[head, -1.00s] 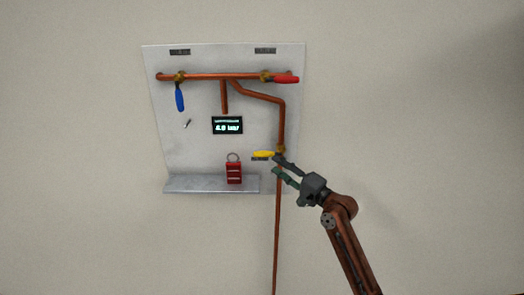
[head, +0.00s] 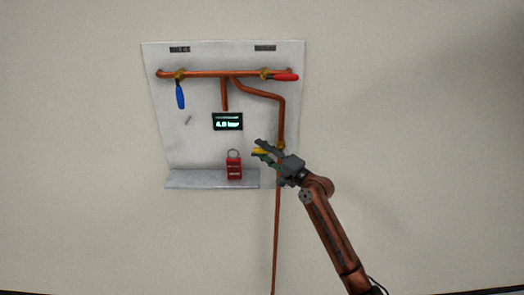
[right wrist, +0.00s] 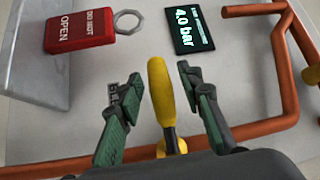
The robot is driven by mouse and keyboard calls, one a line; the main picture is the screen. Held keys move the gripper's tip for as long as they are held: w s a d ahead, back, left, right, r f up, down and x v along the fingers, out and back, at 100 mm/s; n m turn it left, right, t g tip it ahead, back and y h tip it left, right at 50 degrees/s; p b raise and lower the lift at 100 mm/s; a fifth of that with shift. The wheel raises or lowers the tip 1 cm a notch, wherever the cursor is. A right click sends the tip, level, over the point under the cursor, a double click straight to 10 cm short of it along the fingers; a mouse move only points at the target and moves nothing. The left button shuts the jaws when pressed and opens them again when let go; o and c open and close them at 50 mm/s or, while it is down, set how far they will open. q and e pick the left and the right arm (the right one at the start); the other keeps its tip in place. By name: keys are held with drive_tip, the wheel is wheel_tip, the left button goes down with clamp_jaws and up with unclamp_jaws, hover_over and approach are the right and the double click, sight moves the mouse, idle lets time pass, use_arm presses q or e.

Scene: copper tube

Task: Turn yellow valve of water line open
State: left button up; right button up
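The yellow valve handle (head: 259,151) sits on the vertical copper pipe (head: 282,118) at the lower right of the panel and points left, across the pipe. In the right wrist view the yellow handle (right wrist: 159,88) stands between the two fingers, with a gap on both sides. My right gripper (head: 256,150) is open around the handle, with no clear contact on either side; it also shows in the right wrist view (right wrist: 160,80). Part of the handle is hidden by a finger in the head view. My left gripper is not in view.
A red lockout tag (head: 234,169) stands on the metal shelf (head: 205,180), left of the gripper. A display (head: 227,121) reads about 4.0 bar. The blue handle (head: 180,97) hangs down and the red handle (head: 285,77) lies along the top pipe.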

clamp_jaws()
idle(0.5)
drive_tip(key=shift+a, duration=0.1)
